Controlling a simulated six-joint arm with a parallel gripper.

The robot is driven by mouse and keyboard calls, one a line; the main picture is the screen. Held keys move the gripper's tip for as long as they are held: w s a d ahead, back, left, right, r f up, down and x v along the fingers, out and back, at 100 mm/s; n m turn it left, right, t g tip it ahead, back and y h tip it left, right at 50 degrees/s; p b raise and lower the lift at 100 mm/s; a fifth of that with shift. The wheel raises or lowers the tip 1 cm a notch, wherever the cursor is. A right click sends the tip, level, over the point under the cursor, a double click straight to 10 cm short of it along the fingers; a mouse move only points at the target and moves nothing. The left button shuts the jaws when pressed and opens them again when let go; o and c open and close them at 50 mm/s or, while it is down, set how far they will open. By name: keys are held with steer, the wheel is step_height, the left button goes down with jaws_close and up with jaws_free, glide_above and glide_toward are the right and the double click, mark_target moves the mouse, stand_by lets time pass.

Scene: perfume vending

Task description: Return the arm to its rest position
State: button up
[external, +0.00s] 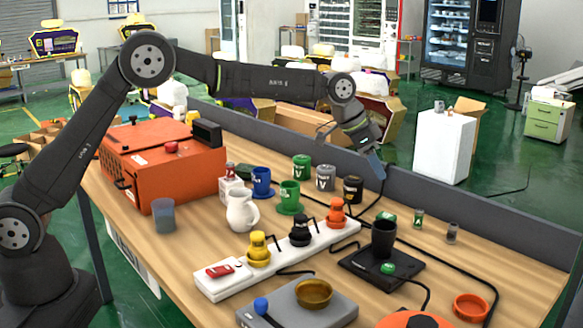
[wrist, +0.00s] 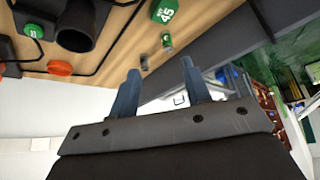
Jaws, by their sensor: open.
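My gripper (external: 374,168) hangs at the far edge of the table, beside the grey partition and above the table top. In the wrist view my gripper (wrist: 160,78) shows two blue-grey fingers spread apart with nothing between them. My arm stretches from its base at the lower left across the top of the table. The closest items below it are a dark cup (external: 353,189) and a grey cup (external: 326,177).
An orange box (external: 160,170) stands at the back left. A white strip (external: 277,262) carries yellow, black and orange dispensers. A black cup (external: 384,238) stands on a dark plate. Small vials (external: 452,232) stand at the right. A grey partition (external: 460,215) runs along the far edge.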

steer(key=shift+s+d+f+m+g, duration=0.15)
steer(key=shift+s+d+f+m, duration=0.2)
steer(key=shift+d, duration=0.45)
steer(key=shift+s+d+f+m+g, duration=0.15)
steer(key=shift+s+d+f, duration=0.3)
steer(key=shift+d, duration=0.3)
